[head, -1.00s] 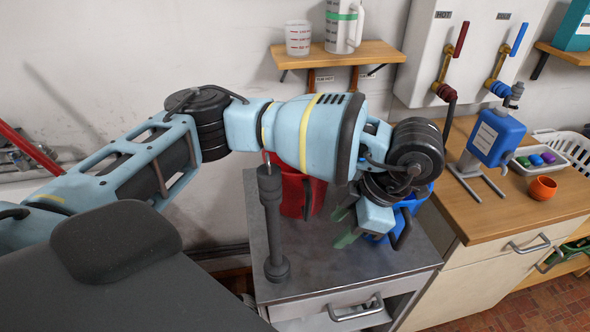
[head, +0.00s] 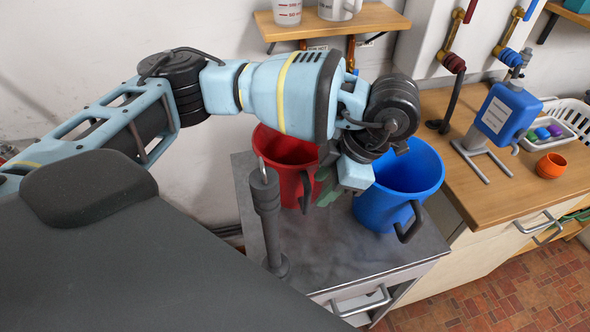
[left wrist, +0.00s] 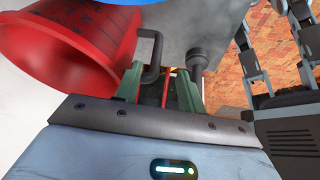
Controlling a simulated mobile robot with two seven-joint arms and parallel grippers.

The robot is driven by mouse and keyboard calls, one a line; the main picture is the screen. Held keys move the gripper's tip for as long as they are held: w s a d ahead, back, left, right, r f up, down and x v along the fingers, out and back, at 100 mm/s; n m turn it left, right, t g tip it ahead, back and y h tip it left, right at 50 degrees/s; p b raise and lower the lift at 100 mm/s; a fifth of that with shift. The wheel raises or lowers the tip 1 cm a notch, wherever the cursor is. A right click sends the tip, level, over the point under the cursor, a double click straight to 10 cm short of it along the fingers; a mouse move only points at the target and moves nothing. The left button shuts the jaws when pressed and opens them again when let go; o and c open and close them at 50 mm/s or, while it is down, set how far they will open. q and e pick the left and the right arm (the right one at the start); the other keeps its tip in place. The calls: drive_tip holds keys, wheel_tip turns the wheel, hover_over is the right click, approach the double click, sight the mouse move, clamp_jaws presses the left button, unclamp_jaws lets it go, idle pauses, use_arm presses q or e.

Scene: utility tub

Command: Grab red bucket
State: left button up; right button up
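The red bucket (head: 285,150) stands upright on the grey cabinet top (head: 345,250), its dark handle (head: 305,190) facing the front right. My left arm passes in front of its upper part. My left gripper (head: 326,189) has green fingers and is beside the handle, between the red and blue buckets. In the left wrist view the red bucket (left wrist: 75,60) fills the upper left. There the fingers of my left gripper (left wrist: 160,88) are spread, with the dark handle (left wrist: 151,58) by the left fingertip. I cannot tell if they touch. My right gripper is not in view.
A blue bucket (head: 405,180) stands right of the red one, close to my left wrist. A dark post (head: 268,215) stands on the cabinet top, left of the gripper. A wooden counter (head: 500,205) with a blue jug (head: 508,112) and an orange cup (head: 550,166) is at right.

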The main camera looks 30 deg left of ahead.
use_arm(q)
drive_tip(key=shift+w+a+x, duration=0.1)
drive_tip(key=shift+x, duration=1.6)
drive_tip(key=shift+w+a+x, duration=0.1)
drive_tip(key=shift+x, duration=1.55)
drive_tip(key=shift+r, duration=0.1)
clamp_jaws()
